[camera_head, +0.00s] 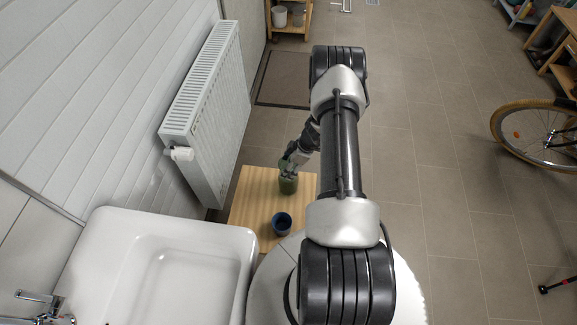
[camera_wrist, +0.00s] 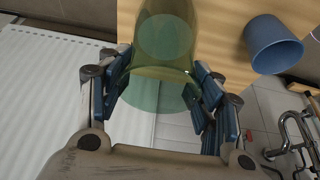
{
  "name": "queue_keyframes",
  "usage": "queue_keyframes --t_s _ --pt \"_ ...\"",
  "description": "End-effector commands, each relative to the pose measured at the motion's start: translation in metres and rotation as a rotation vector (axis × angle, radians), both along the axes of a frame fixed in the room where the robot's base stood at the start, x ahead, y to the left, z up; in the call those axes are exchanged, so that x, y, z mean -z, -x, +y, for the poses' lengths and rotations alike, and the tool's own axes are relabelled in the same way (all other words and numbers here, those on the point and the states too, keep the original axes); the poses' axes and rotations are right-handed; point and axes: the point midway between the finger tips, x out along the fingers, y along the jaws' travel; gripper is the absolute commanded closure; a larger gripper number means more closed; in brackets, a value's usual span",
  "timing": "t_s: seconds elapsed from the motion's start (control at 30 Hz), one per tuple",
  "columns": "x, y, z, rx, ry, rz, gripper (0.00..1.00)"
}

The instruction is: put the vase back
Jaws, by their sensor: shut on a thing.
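The vase is green and see-through. In the wrist view the vase (camera_wrist: 165,65) is between the two blue-padded fingers of my gripper (camera_wrist: 160,95), which is shut on it near its wide rim. In the head view the vase (camera_head: 288,184) shows at the end of my gripper (camera_head: 289,168), over the far part of a small wooden table (camera_head: 246,205). I cannot tell whether its base touches the table top. My gripper hides part of it.
A blue cup (camera_head: 282,223) stands on the near part of the table; it also shows in the wrist view (camera_wrist: 272,45). A radiator (camera_head: 205,115) is left of the table. A white sink (camera_head: 165,265) is near left. Floor to the right is open, with a bicycle wheel (camera_head: 540,135) beyond.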

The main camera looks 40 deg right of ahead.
Motion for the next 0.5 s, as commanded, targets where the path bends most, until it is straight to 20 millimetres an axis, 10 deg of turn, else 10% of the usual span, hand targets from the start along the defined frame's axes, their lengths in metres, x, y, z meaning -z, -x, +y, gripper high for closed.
queue_keyframes --t_s 0.23,0.27,0.5 --pt "0.0028 -0.0005 -0.0003 0.0 0.0 -0.001 1.0" --pt "0.0037 0.0003 0.0002 0.001 -0.001 0.001 0.41" --pt "0.0025 0.0003 0.0003 0.0 -0.001 0.001 0.25"
